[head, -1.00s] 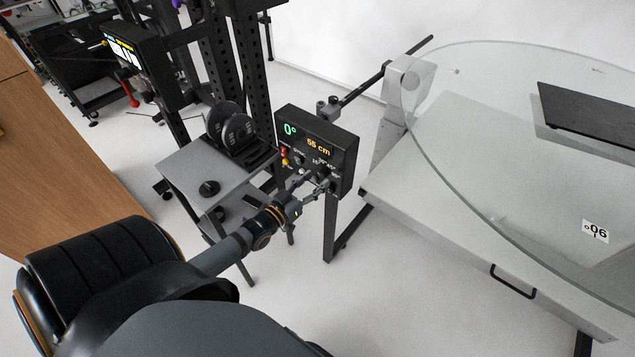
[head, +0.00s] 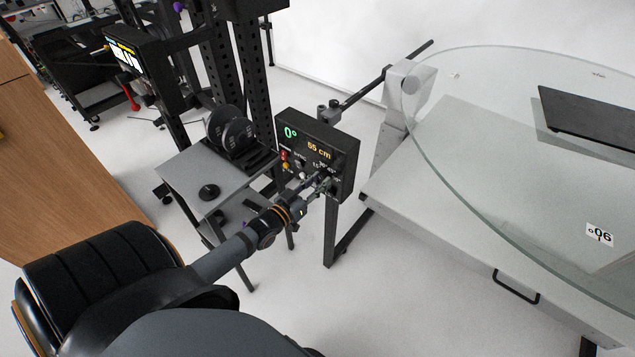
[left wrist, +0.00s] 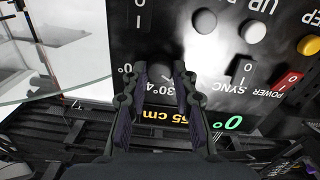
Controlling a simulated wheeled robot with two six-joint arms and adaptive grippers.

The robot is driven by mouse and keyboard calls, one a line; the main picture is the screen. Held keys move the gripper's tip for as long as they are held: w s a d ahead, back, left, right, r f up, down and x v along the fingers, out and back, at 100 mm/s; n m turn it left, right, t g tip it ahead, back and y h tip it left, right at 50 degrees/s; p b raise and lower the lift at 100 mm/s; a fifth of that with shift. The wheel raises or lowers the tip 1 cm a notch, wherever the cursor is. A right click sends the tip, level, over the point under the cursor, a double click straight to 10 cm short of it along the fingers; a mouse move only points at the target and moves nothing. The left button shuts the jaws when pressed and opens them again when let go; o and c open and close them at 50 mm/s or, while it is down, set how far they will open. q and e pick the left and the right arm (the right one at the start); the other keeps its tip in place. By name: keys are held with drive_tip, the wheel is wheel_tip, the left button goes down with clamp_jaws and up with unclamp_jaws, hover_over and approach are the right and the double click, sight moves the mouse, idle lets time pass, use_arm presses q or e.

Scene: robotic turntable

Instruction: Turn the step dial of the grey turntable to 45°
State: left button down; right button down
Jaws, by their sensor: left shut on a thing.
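The black control box (head: 312,134) stands beside the grey turntable (head: 460,160), with a green 0° and an orange 55 cm on its display. My left gripper (head: 326,183) is at the lower right of the box face. In the left wrist view, my left gripper (left wrist: 160,76) has its two fingers on either side of the step dial (left wrist: 160,67), shut on it. The angle marks around the dial are partly hidden by the fingers; 30° can be read. My right gripper is not in view.
White and dark knobs, a yellow button (left wrist: 309,45) and a red POWER switch (left wrist: 288,84) sit near the dial. A small grey table (head: 190,170) stands left of the box. The turntable's glass disc (head: 480,185) is at right.

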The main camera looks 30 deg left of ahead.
use_arm(q)
drive_tip(key=m+p, duration=0.3)
drive_tip(key=m, duration=0.1)
drive_tip(key=shift+r, duration=0.2)
drive_tip(key=m+p, duration=0.4)
drive_tip(key=m, duration=0.1)
drive_tip(key=m+p, duration=0.2)
drive_tip(key=m, duration=0.2)
drive_tip(key=shift+d+f+m, duration=0.1)
drive_tip(key=shift+f+m, duration=0.05)
drive_tip(key=shift+m, duration=0.15)
drive_tip(key=shift+f+m+y+p, duration=0.1)
drive_tip(key=shift+m+y+p, duration=0.2)
drive_tip(key=shift+m+p, duration=1)
drive_tip(key=shift+m+b, duration=0.5)
drive_tip(key=shift+m, duration=0.2)
drive_tip(key=c, duration=1.1)
unclamp_jaws()
drive_tip(key=shift+o, duration=0.2)
